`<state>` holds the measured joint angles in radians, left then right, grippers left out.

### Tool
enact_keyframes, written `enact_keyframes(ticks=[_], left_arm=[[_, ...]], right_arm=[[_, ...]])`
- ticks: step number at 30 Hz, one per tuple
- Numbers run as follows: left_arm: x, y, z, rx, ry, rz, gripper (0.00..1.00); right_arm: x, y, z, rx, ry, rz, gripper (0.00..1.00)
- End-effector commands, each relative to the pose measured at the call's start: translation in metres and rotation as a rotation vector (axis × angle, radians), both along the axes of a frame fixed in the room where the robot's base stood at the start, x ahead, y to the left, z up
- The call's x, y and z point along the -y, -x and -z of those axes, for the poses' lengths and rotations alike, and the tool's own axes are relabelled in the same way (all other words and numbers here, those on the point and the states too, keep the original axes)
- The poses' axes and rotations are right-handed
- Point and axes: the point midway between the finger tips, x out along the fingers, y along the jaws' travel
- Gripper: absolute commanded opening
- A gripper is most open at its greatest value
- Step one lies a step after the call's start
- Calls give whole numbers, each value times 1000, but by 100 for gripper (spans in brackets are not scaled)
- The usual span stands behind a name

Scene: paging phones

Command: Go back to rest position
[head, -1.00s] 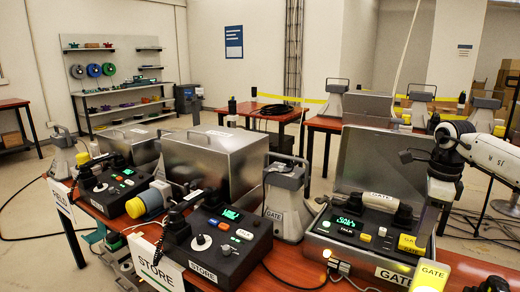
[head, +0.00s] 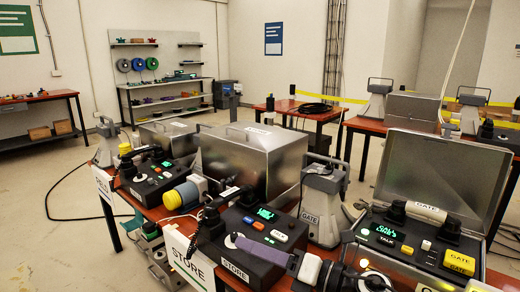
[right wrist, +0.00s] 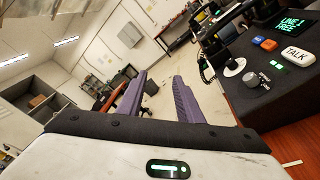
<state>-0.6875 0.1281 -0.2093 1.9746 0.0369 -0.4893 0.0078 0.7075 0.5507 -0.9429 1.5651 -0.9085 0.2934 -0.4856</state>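My right gripper (head: 232,240) is low in front of the STORE phone (head: 262,228), one purple finger across its front panel in the head view. In the right wrist view the right gripper (right wrist: 158,85) has its two purple fingers apart, with nothing between them. Part of a phone panel (right wrist: 265,85) with a TALK button and a screen reading "LINE 1 FREE" is at the right there. The GATE phone (head: 408,238) stands at the right with its handset (head: 425,212) lying across the top and its screen lit green.
Metal cases (head: 255,160) stand behind the phones on the red table. A grey lantern-shaped unit (head: 323,205) labelled GATE stands between the STORE and GATE phones. A third phone (head: 150,172) is at the left. Open floor (head: 70,225) lies left of the table.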

Motion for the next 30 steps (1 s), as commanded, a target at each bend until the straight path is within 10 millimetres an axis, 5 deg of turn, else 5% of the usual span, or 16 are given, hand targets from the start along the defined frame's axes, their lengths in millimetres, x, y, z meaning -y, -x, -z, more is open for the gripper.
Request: enact_keyframes(ticks=[2, 5, 8, 11, 15, 18, 24, 30], left_arm=[[0, 0, 0, -1, 0, 0, 31], [0, 0, 0, -1, 0, 0, 31], [0, 0, 0, -1, 0, 0, 31], [0, 0, 0, -1, 0, 0, 31], [0, 0, 0, -1, 0, 0, 31], [0, 0, 0, -1, 0, 0, 31], [0, 0, 0, 0, 0, 0, 31], [0, 0, 0, 0, 0, 0, 31]], right_arm=[[2, 5, -13, -153, -249, 142, 33], [32, 4, -13, -370, -528, 347, 33], [76, 11, 12, -614, -775, 570, 33], [124, 35, 58, -871, -986, 811, 33], [176, 97, 127, -1196, -1191, 1136, 33], [198, 147, 163, -1370, -1273, 1327, 33], [219, 225, 200, -1588, -1343, 1588, 33], [228, 290, 217, -1737, -1365, 1788, 33]])
